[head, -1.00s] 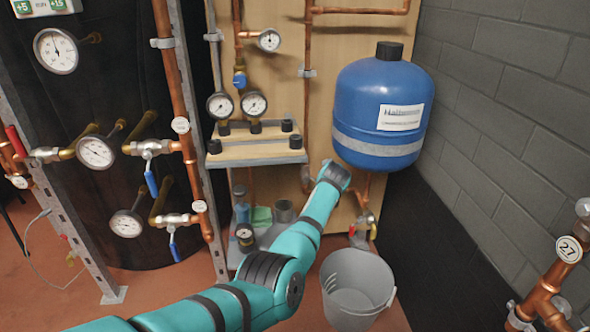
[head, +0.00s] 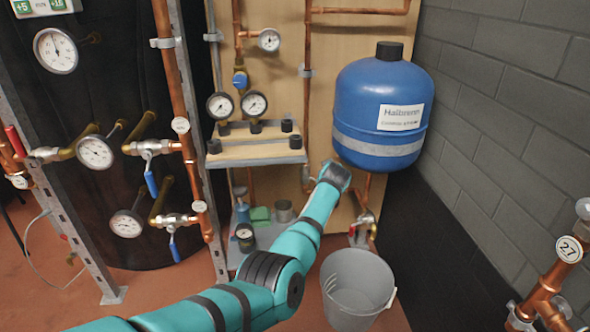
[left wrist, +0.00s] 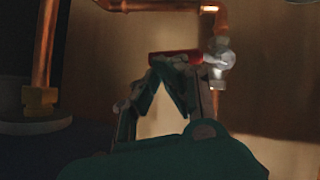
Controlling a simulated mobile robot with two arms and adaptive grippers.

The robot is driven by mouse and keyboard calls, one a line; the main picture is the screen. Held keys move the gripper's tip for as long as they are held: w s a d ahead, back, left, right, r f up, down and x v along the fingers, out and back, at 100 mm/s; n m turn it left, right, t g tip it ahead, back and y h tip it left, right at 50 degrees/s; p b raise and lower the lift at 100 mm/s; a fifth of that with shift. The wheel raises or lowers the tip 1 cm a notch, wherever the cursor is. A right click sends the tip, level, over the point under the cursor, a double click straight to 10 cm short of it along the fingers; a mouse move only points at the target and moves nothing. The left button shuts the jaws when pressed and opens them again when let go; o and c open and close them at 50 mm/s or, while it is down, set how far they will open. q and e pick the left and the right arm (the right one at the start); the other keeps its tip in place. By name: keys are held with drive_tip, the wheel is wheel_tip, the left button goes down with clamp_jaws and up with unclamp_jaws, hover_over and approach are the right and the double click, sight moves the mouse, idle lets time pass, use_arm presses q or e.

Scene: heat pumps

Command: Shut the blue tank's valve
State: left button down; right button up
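The blue tank (head: 372,100) hangs by the grey wall in the head view, with copper pipe and fittings (head: 362,226) below it. My left arm reaches up to just under the tank. Its gripper is hidden behind its wrist in the head view. In the dark left wrist view, a red valve handle (left wrist: 178,54) lies roughly level, beside a metal valve body (left wrist: 217,58) on a copper pipe. My left gripper (left wrist: 157,74) has its fingertips together just below the handle's left end. Whether they touch the handle is unclear. My right gripper is not in view.
A grey bucket (head: 357,283) stands on the floor below the tank. A shelf (head: 255,152) with gauges is left of my wrist. More pipes and blue-handled valves (head: 151,180) are farther left. A pipe tagged 27 (head: 568,250) stands at right.

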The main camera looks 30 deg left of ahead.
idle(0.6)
use_arm(q)
drive_tip(key=v, duration=1.2)
drive_tip(key=shift+a, duration=0.1)
